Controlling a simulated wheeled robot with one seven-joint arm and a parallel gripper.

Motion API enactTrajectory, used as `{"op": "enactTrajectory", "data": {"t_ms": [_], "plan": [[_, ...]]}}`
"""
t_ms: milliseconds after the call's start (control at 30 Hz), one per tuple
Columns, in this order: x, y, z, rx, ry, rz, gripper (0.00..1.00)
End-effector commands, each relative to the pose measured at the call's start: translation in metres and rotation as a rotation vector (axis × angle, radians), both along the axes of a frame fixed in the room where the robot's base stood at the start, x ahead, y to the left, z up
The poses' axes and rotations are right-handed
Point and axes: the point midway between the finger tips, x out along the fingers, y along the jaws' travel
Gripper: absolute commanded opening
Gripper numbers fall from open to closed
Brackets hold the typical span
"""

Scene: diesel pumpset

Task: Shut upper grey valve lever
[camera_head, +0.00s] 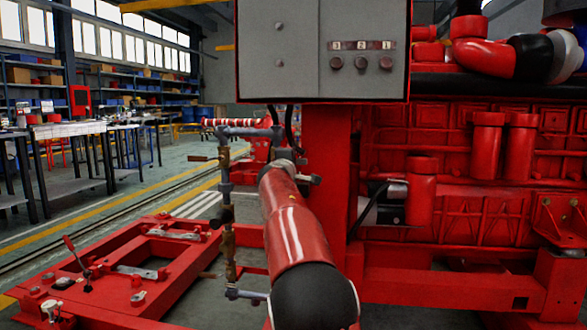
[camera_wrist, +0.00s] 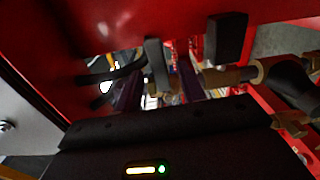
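In the head view, grey pipework (camera_head: 225,185) with brass valve bodies stands left of my red arm; a small lever (camera_head: 201,158) juts left from its upper part. My gripper is hidden behind my arm there. In the wrist view, my gripper (camera_wrist: 160,82) shows two dark fingers standing apart above its black body. A grey upright lever (camera_wrist: 155,65) with brass at its foot appears between or just beyond the fingers; I cannot tell whether they touch it. A black lever-like plate (camera_wrist: 227,38) stands to the right above a brass valve (camera_wrist: 218,75).
A grey control box (camera_head: 320,50) hangs above the pipework on a red post (camera_head: 327,150). The red engine (camera_head: 470,180) fills the right. A red base frame (camera_head: 110,275) lies low at left. Open floor lies beyond. A red surface (camera_wrist: 190,15) spans the top of the wrist view.

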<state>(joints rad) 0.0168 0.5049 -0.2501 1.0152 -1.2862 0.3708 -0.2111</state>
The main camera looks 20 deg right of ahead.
Motion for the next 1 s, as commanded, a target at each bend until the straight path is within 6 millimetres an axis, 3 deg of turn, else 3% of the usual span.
{"op": "enactTrajectory", "data": {"t_ms": [100, 333, 867, 1000], "plan": [[-0.019, 0.014, -0.002, 0.000, 0.000, 0.002, 0.40], [-0.036, 0.025, 0.000, -0.001, 0.002, 0.000, 0.40], [-0.039, 0.026, -0.001, 0.004, 0.001, -0.001, 0.40], [-0.062, 0.020, -0.004, 0.100, -0.009, -0.023, 0.40]]}}
